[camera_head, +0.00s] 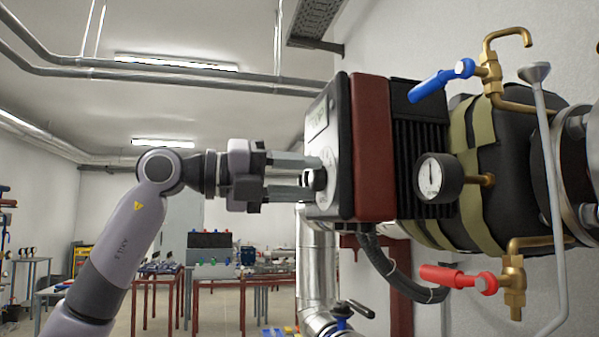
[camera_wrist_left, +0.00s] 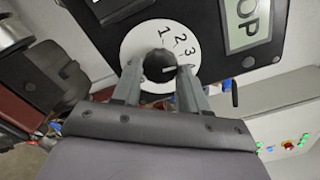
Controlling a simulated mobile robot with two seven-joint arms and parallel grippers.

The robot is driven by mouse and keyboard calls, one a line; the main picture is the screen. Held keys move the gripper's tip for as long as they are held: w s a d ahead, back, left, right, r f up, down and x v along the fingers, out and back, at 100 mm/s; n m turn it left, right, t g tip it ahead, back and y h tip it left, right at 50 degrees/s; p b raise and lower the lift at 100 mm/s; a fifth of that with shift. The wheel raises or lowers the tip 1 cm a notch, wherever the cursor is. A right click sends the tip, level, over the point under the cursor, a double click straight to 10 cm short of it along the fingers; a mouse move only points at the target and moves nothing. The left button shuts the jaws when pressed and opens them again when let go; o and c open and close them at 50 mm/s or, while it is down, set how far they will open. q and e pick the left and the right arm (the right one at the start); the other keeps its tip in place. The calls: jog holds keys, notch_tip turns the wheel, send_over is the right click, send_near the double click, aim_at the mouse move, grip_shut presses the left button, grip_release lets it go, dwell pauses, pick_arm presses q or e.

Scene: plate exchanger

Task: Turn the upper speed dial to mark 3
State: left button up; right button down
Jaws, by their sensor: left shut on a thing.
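The upper speed dial has a round white face with the marks 1, 2 and 3 and a black knob (camera_wrist_left: 160,65) in its middle, seen in the wrist view. The knob's white pointer line points right, close to the 3 and slightly below the numeral; whether it lines up exactly I cannot tell. My left gripper (camera_wrist_left: 158,80) is shut on the knob, one finger on each side. In the head view my left gripper (camera_head: 314,178) reaches the knob on the pump head's front face. My right gripper is not in view.
The red and black pump head (camera_head: 372,147) carries a display (camera_wrist_left: 247,22). To its right are a blue-handled valve (camera_head: 441,80), a pressure gauge (camera_head: 437,177) and a red-handled valve (camera_head: 457,278). A black cable (camera_head: 393,270) hangs below. Tables stand far behind, left of the pump.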

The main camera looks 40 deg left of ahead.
pick_arm(q)
jog(key=shift+n, duration=0.6)
jog(key=o, duration=1.1)
jog(key=shift+c, duration=0.2)
jog(key=b+v, duration=0.1)
jog(key=v, duration=0.6)
jog(key=shift+s, duration=0.15)
